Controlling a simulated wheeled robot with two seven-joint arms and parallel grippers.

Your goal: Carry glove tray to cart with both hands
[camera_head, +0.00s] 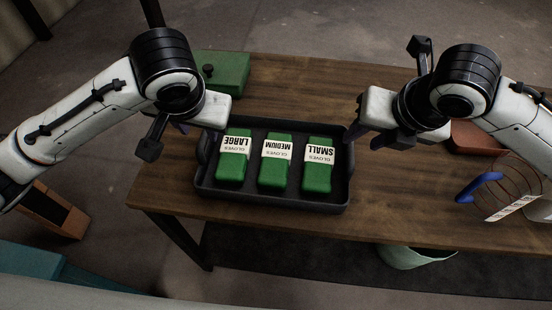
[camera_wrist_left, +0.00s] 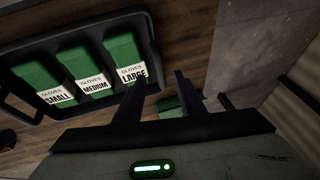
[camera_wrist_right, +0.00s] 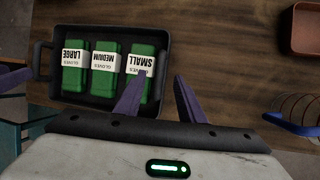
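The dark glove tray (camera_head: 268,205) lies flat on the wooden table and holds three green glove boxes labelled LARGE (camera_head: 233,160), MEDIUM (camera_head: 275,163) and SMALL (camera_head: 318,165). It has a handle at each short end. My left gripper (camera_head: 188,130) is above the tray's left end; in the left wrist view its two fingers (camera_wrist_left: 156,92) are spread with nothing between them, near the LARGE box. My right gripper (camera_head: 362,130) is just off the tray's right end; its fingers (camera_wrist_right: 160,92) are also apart and empty, near the SMALL box. Neither appears to touch the tray.
A green case (camera_head: 225,70) stands behind the tray's left side. A reddish-brown tray (camera_wrist_right: 306,32) and a wire rack with a blue handle (camera_head: 472,187) are on the table to the right. A pale bin (camera_head: 415,256) is below the front edge. Bare table lies behind the tray.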

